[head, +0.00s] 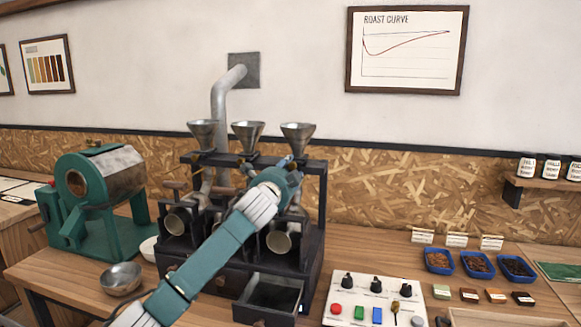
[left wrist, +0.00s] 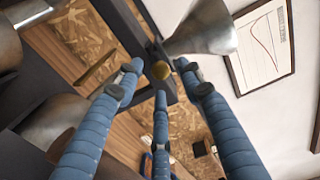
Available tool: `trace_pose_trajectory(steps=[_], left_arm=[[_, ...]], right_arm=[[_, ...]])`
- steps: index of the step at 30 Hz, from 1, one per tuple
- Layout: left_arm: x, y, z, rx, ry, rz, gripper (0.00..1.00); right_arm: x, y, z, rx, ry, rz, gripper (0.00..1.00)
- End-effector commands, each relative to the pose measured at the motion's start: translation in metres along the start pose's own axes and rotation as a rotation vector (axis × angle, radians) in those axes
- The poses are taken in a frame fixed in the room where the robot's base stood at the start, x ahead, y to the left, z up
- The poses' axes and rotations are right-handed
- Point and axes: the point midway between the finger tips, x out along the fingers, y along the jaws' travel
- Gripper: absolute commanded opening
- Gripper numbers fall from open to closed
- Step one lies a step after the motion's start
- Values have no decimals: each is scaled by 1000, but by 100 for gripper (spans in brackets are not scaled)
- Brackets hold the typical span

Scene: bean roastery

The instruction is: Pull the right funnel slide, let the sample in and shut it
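The right funnel (head: 298,132) is a metal cone at the top right of the dark three-drum sample roaster (head: 314,195). It also shows large in the left wrist view (left wrist: 205,28). A round brass knob (left wrist: 160,70), apparently of the right funnel slide, sits between my fingertips in that view. My left gripper (head: 285,163) is just below the right funnel and hides the slide in the head view. Its three blue fingers (left wrist: 160,78) are spread around the knob with gaps visible at the sides. The funnel's contents are hidden. My right gripper is not in view.
Two more funnels (head: 248,134) (head: 203,132) stand to the left. A drawer (head: 273,293) is open at the roaster's lower front. A control panel (head: 373,301), blue bean trays (head: 438,262) and a metal bowl (head: 121,279) are on the table. A green roaster (head: 92,205) stands left.

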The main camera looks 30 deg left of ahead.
Motion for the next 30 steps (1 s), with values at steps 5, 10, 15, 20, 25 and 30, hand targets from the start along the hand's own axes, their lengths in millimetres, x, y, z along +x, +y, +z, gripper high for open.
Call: trace_pose_trajectory(steps=[5, 10, 15, 20, 25, 30], left_arm=[[12, 0, 0, 0, 0, 0, 38], [15, 0, 0, 1, 1, -1, 38], [15, 0, 0, 1, 1, -1, 38], [15, 0, 0, 1, 1, -1, 8], [15, 0, 0, 1, 1, 0, 0], [15, -1, 0, 0, 1, 1, 0]], right_arm=[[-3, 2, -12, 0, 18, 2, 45], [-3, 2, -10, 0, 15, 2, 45], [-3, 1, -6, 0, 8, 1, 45], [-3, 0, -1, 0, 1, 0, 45], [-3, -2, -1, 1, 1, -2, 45], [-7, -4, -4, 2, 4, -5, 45]])
